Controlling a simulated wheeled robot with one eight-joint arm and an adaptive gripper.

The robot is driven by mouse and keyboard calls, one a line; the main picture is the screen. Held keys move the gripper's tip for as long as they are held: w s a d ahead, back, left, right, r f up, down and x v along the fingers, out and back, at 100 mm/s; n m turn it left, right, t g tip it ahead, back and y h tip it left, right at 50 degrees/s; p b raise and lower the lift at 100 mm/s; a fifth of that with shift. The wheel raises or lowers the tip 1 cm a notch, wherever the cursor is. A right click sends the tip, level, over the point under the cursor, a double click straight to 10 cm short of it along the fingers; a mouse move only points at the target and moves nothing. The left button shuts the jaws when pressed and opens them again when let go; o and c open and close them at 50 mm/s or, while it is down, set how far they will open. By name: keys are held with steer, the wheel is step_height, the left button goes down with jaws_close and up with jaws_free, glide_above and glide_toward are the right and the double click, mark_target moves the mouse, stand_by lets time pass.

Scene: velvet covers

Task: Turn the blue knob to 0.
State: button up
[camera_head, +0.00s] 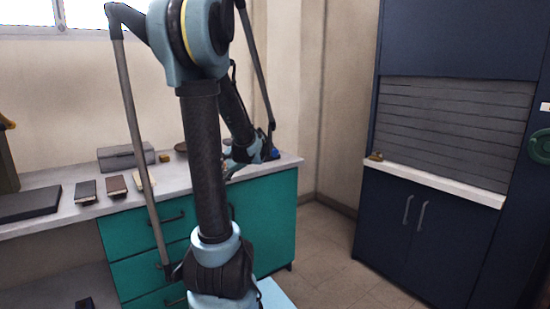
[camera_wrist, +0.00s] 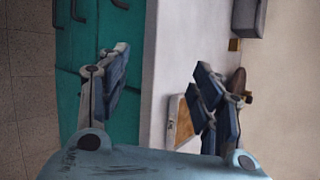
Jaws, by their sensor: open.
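My gripper (camera_wrist: 160,65) is open in the wrist view, with its two dark blue fingers spread apart and nothing between them but the counter edge and drawer front behind. In the head view my gripper (camera_head: 230,162) is small and partly hidden by my arm, over the right part of the counter. A small bright blue patch (camera_head: 273,153) shows beside it at the counter's right end; I cannot tell whether this is the blue knob or part of my gripper. No knob or dial marks can be made out in the wrist view.
The grey counter (camera_head: 70,205) over teal drawers (camera_head: 270,215) holds a grey box (camera_head: 126,157), a brass block (camera_head: 165,158), a brown bowl (camera_wrist: 237,80) and a wooden-framed board (camera_wrist: 180,122). A dark blue cabinet (camera_head: 425,235) stands right, with open floor between.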

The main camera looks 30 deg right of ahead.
steer(key=w+d+m+t, duration=0.3)
steer(key=d+m, duration=0.1)
steer(key=d, duration=0.7)
steer(key=m+t+h, duration=0.4)
steer(key=m+t, duration=0.2)
steer(key=m, duration=0.4)
glide_toward(275, 154)
steer(key=w, duration=0.9)
steer(key=shift+w+a+f, duration=0.1)
steer(key=shift+w+a, duration=0.1)
steer(key=shift+w, duration=0.05)
steer(key=c, duration=1.1)
steer(key=shift+a, duration=0.15)
